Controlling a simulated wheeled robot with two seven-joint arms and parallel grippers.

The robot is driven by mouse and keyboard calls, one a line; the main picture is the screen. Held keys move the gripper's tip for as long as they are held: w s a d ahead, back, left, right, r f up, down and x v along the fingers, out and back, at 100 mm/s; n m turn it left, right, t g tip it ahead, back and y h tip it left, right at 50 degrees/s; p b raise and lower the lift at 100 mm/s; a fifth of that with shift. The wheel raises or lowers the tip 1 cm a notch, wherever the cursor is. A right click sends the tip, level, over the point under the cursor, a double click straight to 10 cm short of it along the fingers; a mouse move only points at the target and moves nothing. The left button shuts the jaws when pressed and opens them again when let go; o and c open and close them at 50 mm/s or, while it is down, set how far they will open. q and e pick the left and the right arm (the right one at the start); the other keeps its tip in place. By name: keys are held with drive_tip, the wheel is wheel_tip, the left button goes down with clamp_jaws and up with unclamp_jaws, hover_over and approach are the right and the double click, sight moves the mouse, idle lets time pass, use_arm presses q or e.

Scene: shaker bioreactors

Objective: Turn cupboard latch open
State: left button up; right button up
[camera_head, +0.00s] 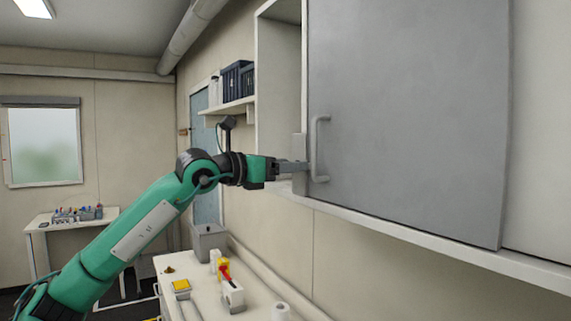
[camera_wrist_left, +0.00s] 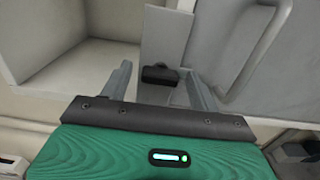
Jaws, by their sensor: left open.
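The grey cupboard door (camera_head: 410,120) fills the right of the head view, with a vertical bar handle (camera_head: 315,150) near its left edge. A light grey plate (camera_head: 299,146) stands at that edge and also shows in the left wrist view (camera_wrist_left: 166,38). A small black latch piece (camera_wrist_left: 160,74) sits at the plate's lower end, between the finger tips in that picture. My left gripper (camera_head: 303,167) is open, its fingers (camera_wrist_left: 157,72) spread on either side of the black piece. I cannot tell whether they touch it. My right gripper is not in view.
The cupboard's bottom ledge (camera_head: 420,245) runs just below the gripper. Left of the door the cupboard interior (camera_head: 279,70) is uncovered. Below is a white bench (camera_head: 195,290) with a grey bin (camera_head: 208,242) and small items. A shelf (camera_head: 230,106) holds dark boxes further back.

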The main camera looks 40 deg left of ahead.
use_arm(q)
drive_tip(key=c, duration=1)
drive_tip(key=shift+m, duration=0.4)
drive_tip(key=m, duration=1.7)
drive_tip(key=shift+b, duration=0.3)
drive_tip(key=shift+f, duration=0.1)
drive_tip(key=o, duration=1)
